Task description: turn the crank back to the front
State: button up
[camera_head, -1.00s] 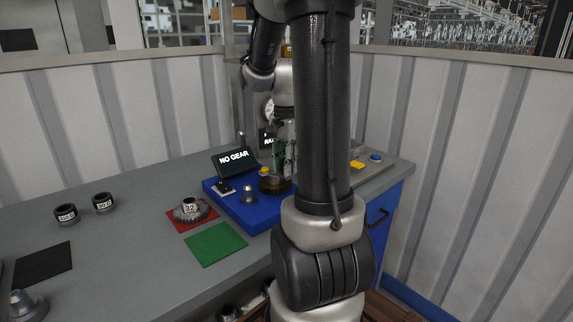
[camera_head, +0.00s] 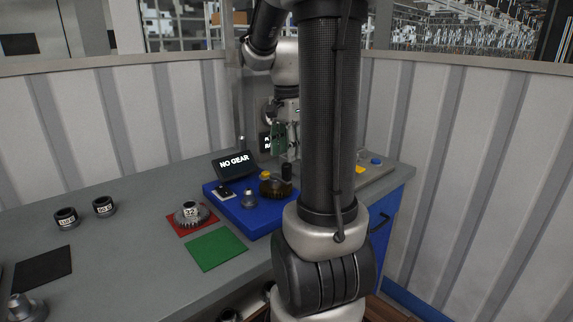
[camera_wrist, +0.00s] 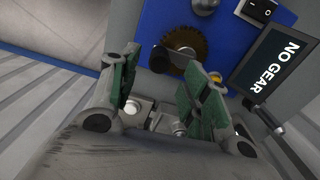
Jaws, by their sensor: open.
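The crank shows in the head view as a dark upright knob (camera_head: 286,170) over a brown toothed disc (camera_head: 277,188) on the blue base (camera_head: 246,212). In the wrist view its dark handle (camera_wrist: 160,58) lies at the left side of the brown disc (camera_wrist: 187,44), just beyond my fingertips. My gripper (camera_head: 286,138) has green-faced fingers and is above the crank. In the wrist view my gripper (camera_wrist: 165,85) is open, with nothing between its fingers, and apart from the handle. Part of the disc is hidden behind the handle.
A screen reading NO GEAR (camera_head: 234,163) stands behind the blue base. A gear marked 32 (camera_head: 191,213) sits on a red mat. A green mat (camera_head: 216,247) is empty. A metal cone (camera_head: 249,197) and a yellow knob (camera_head: 265,175) are near the disc. My arm hides the bench's middle right.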

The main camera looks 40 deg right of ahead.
notch_tip(320, 180, up, 6)
dwell(0.7)
jog(key=n, duration=0.1)
jog(key=f+n, duration=0.1)
jog(key=n, duration=0.1)
jog(key=s+f+n, duration=0.1)
jog(key=n, duration=0.1)
jog(key=shift+a+f, duration=0.15)
jog(key=shift+a, duration=0.15)
jog(key=s+a+n+t, duration=0.4)
jog(key=s+a+n, duration=0.5)
jog(key=a+n, duration=0.3)
jog(key=a, duration=0.2)
jog(key=shift+s+a+n, duration=0.35)
jog(key=shift+n, duration=0.05)
dwell(1.2)
